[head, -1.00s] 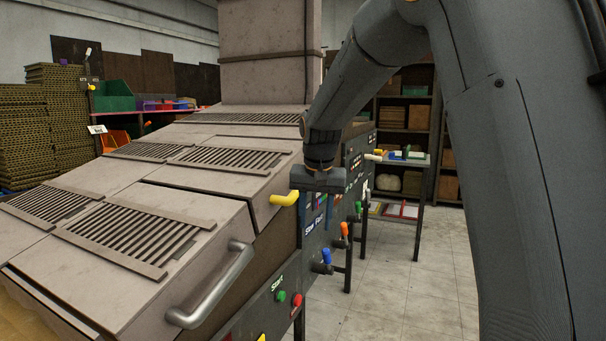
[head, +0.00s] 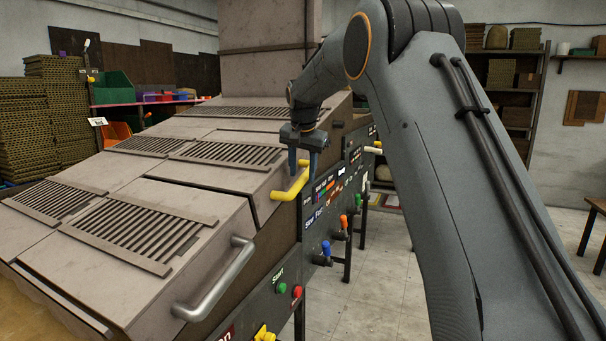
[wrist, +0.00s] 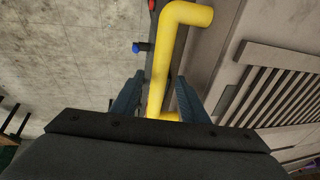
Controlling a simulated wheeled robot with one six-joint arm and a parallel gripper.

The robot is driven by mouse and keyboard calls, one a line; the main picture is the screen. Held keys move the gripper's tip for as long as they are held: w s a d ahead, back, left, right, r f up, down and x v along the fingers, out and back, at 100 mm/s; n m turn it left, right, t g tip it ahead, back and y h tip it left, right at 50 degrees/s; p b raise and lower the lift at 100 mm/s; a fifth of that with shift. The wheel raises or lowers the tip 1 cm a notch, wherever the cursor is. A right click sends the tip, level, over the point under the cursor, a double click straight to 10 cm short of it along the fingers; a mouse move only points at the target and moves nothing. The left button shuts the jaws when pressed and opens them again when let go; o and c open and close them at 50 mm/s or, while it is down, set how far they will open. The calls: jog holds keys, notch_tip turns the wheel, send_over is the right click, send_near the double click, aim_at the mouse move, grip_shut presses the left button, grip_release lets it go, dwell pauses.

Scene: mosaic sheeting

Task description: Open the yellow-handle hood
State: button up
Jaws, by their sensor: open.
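The yellow handle (head: 291,187) is fixed on the front edge of a grey slatted hood (head: 228,176), which is closed. My gripper (head: 305,168) is at the far part of the handle, pointing down, with its two blue fingers apart. In the wrist view the yellow handle (wrist: 172,62) runs between the open fingers of my gripper (wrist: 160,98). The fingers stand on either side of the bar. I cannot tell whether either finger touches it.
A nearer hood with a metal handle (head: 215,283) is at the lower left. Below the hoods is a dark control panel with blue (head: 326,248) and orange (head: 343,222) levers and a red button (head: 297,291). Open floor (head: 370,290) lies to the right.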

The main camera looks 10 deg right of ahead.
jog(key=shift+x, duration=1)
